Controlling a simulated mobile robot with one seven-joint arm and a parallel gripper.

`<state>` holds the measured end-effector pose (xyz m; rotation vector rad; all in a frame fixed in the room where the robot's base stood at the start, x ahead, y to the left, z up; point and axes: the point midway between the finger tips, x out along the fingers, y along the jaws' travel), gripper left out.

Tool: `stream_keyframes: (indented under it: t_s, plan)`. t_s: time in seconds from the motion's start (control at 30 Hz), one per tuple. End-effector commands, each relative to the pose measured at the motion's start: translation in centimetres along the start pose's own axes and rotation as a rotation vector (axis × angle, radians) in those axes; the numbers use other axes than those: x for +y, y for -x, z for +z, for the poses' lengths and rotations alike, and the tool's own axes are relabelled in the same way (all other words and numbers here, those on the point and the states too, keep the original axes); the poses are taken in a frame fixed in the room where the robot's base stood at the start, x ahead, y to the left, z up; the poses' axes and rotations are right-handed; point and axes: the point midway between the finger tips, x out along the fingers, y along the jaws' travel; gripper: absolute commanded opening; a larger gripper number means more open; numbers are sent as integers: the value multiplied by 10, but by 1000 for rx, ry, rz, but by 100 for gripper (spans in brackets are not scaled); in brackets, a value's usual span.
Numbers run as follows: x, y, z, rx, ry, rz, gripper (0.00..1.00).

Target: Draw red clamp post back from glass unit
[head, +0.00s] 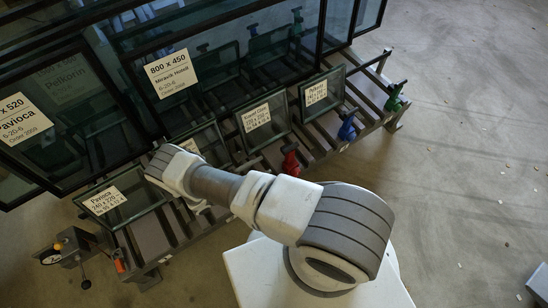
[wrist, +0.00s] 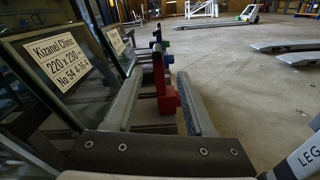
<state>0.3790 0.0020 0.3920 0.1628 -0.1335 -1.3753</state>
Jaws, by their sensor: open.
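The red clamp post (head: 291,160) stands at the front edge of the rack, before a small glass unit (head: 262,122) with a white label. In the wrist view the red post (wrist: 161,88) stands upright, and the labelled glass unit (wrist: 80,95) fills the left side. I cannot tell whether post and glass touch. My gripper (wrist: 162,71) is open. Its two grey fingers reach forward on either side of the red post, the left one on the glass side. Neither finger clearly touches the post. In the head view my arm hides the gripper.
A blue post (head: 347,130) and a green post (head: 397,97) stand farther right along the rack (head: 150,270). Large framed panes (head: 190,65) stand behind the small units. Another small glass unit (head: 120,198) is at left. Open concrete floor lies right of the rack.

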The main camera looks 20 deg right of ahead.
Motion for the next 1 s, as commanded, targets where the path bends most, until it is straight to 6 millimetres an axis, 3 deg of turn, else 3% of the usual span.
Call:
stream_keyframes:
  t_s: [0.23, 0.83, 1.0]
  plan:
    - [0, 22, 0, -1, 1, 1, 55]
    - [0, 23, 0, 0, -1, -2, 55]
    - [14, 26, 15, 28, -29, -52, 55]
